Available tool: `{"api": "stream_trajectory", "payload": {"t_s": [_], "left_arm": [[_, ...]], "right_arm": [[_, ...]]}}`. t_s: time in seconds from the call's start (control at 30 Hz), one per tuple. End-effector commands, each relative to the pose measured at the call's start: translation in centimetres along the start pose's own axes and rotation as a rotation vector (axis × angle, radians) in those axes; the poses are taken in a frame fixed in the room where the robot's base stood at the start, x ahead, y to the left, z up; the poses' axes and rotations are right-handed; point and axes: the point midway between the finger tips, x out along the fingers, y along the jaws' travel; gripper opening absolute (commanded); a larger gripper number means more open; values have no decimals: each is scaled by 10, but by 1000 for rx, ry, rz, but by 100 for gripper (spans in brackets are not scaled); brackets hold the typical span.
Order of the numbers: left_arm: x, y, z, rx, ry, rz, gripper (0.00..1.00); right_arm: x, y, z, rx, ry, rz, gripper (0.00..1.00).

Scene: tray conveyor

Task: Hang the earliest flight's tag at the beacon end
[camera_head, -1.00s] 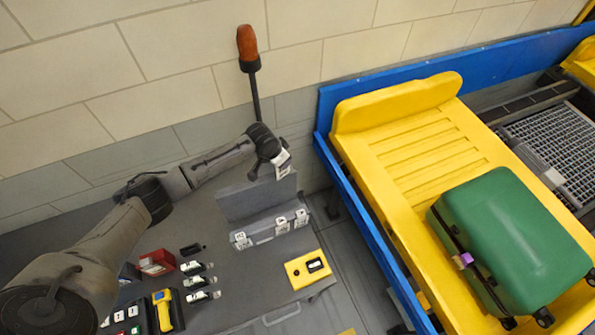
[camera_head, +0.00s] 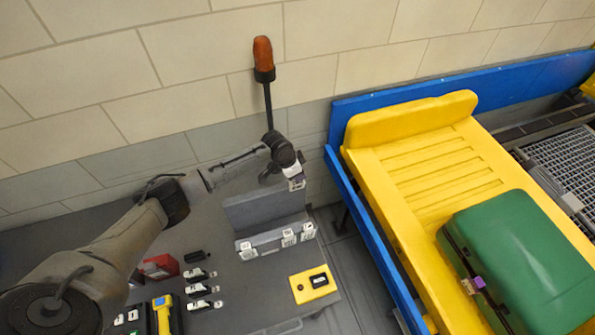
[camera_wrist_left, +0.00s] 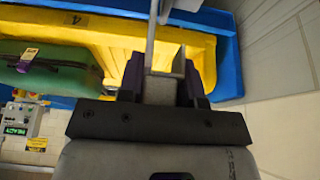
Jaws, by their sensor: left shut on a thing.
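My left gripper (camera_head: 287,172) is shut on a white tag (camera_head: 296,183) with a dark purplish part. It holds the tag above the right end of the grey rack (camera_head: 262,208), below and right of the orange beacon (camera_head: 263,55) on its black pole. Several pale tags, among them a left one (camera_head: 247,251), a middle one (camera_head: 288,237) and a right one (camera_head: 307,231), hang along the rack's front rail; their print is too small to read. In the left wrist view the gripper (camera_wrist_left: 160,85) has a grey piece between its fingers. My right gripper is not in view.
Three black-and-white tags (camera_head: 200,290) lie on the grey table, beside a red box (camera_head: 160,267) and a yellow handheld device (camera_head: 166,314). A yellow box (camera_head: 314,284) sits at the front right. The yellow tray (camera_head: 405,130) with a green suitcase (camera_head: 525,255) stands right, behind a blue rail (camera_head: 345,190).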

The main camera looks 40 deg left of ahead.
Motion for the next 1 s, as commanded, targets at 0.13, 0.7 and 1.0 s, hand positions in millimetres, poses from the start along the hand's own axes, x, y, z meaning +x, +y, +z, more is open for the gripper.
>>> {"api": "stream_trajectory", "payload": {"t_s": [0.13, 0.7, 1.0], "left_arm": [[11, 0, 4, 0, 0, -1, 8], [46, 0, 19, 0, 0, -1, 8], [63, 0, 26, -2, 0, 0, 8]], "right_arm": [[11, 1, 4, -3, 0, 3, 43], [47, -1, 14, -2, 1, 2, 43], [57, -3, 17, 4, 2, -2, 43]]}}
